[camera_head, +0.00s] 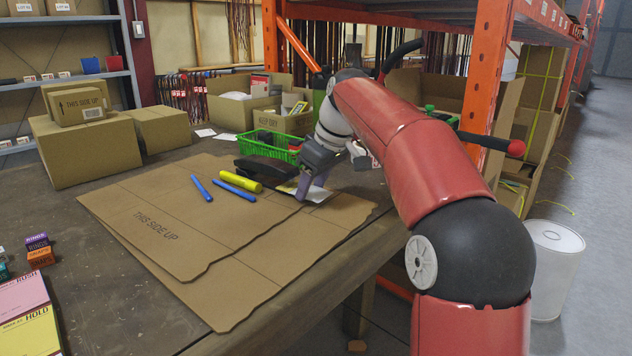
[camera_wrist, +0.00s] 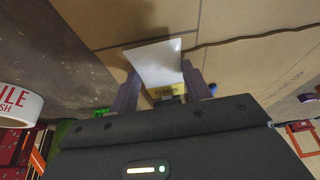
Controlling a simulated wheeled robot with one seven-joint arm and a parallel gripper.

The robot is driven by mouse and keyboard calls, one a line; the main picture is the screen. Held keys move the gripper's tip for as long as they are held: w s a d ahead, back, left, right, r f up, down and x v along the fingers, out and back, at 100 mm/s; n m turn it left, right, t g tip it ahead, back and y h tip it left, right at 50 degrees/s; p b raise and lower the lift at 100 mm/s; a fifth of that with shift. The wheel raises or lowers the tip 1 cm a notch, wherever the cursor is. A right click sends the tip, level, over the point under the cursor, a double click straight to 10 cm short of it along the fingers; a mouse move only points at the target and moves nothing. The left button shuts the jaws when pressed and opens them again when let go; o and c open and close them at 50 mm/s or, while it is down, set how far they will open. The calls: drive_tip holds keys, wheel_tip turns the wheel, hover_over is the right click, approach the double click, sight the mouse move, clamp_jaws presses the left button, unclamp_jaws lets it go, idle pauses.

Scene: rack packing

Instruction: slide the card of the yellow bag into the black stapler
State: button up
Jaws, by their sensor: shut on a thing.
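My gripper (camera_head: 312,186) is low over the cardboard sheet on the bench, jaws shut on the yellow bag. In the wrist view, its fingers (camera_wrist: 164,88) stand on either side of the bag's yellow part (camera_wrist: 165,90), which bears dark print. A pale, shiny flat piece (camera_wrist: 158,60) extends beyond the fingertips; I cannot tell whether it is the bag's body or another sheet. The black stapler (camera_head: 262,173) lies just left of my gripper in the head view, partly behind the yellow marker. I cannot make out its mouth or any contact with the card.
A yellow marker (camera_head: 240,179) and two blue pens (camera_head: 202,188) lie on the cardboard (camera_head: 170,240). A green basket (camera_head: 268,150) and open boxes stand behind. An orange rack post (camera_head: 488,80) rises near my arm. The cardboard's front left is clear.

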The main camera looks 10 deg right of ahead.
drive_tip(key=o, duration=1)
drive_tip(key=shift+o, duration=0.2)
